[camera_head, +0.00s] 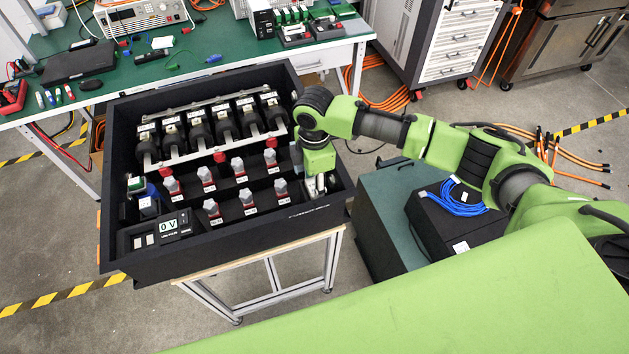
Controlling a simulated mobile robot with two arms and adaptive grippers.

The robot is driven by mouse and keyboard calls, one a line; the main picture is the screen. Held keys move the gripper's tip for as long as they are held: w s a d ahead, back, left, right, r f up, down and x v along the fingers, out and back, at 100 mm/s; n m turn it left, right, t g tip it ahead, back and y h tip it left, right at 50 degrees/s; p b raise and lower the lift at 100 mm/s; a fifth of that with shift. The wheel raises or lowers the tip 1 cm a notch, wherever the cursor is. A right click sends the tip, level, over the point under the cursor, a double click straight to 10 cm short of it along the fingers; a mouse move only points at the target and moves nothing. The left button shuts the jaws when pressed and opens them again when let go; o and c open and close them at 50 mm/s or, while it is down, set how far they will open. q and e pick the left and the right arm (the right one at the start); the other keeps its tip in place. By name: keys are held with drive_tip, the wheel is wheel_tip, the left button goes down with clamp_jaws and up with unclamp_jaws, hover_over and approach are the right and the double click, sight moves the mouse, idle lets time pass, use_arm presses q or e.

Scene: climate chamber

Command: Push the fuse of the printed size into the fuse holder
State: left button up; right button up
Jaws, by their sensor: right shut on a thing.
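A black open box (225,250) stands on a stand. Inside, two rows of small grey and red fuses (246,200) stand upright over white labels, whose print is too small to read. Behind them is a row of black fuse holders (224,127) with white labels, along a pale metal bar. My right gripper (318,187) points down at the right end of the front fuse row. It is shut on what seems to be a fuse there, mostly hidden by the gripper. I cannot tell whether that fuse is lifted. My left gripper is not in view.
A display (170,226) in the box's front left corner reads 0 V. The box walls surround the fuses. A green workbench (180,65) with instruments stands behind. A dark case with a blue cable (450,198) is at the right.

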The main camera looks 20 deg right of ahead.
drive_tip(key=o, duration=1.3)
drive_tip(key=shift+r, duration=0.1)
wheel_tip(320, 180, up, 12)
drive_tip(key=shift+f, duration=0.1)
